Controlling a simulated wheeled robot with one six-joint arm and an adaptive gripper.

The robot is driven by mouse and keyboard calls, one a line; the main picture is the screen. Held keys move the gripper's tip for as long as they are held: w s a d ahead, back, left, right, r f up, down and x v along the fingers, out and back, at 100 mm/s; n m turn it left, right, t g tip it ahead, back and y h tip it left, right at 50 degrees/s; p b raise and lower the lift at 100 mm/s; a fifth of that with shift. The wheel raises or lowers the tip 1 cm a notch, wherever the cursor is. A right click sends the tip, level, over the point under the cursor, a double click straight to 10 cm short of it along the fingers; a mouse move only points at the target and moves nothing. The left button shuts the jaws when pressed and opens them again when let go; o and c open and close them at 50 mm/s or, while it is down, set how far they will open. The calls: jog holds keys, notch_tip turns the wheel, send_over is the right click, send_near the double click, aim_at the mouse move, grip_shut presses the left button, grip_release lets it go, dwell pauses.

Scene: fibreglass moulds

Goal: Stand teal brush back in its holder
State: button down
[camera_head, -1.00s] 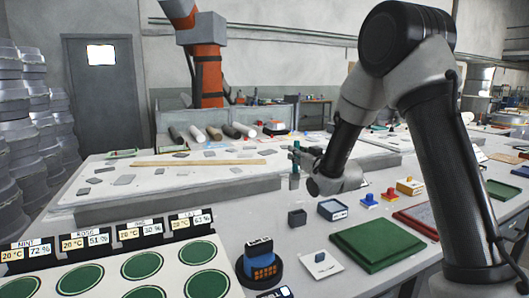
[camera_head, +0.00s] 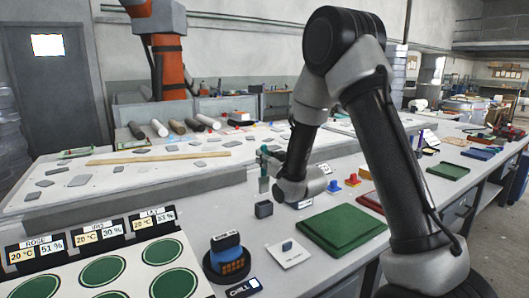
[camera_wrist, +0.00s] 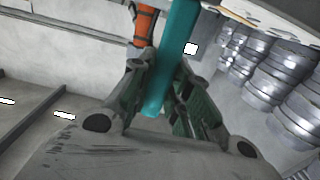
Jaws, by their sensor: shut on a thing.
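In the wrist view the teal brush (camera_wrist: 174,55) runs between the two fingers of my gripper (camera_wrist: 160,88).
A green square mould (camera_head: 342,229) lies right of the cup, with a white tile (camera_head: 289,253) in front. A blue-topped dark device (camera_head: 228,257) stands front left. A red-topped block (camera_head: 353,180) is to the right. A raised bench (camera_head: 110,190) with rolls runs behind.

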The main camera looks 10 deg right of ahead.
aim_at(265, 181)
jog(key=shift+f, duration=4.6)
jog(key=c, duration=1.3)
grip_release()
jog(key=v, duration=0.7)
jog(key=shift+s, duration=0.25)
jog(key=shift+d+r, duration=0.1)
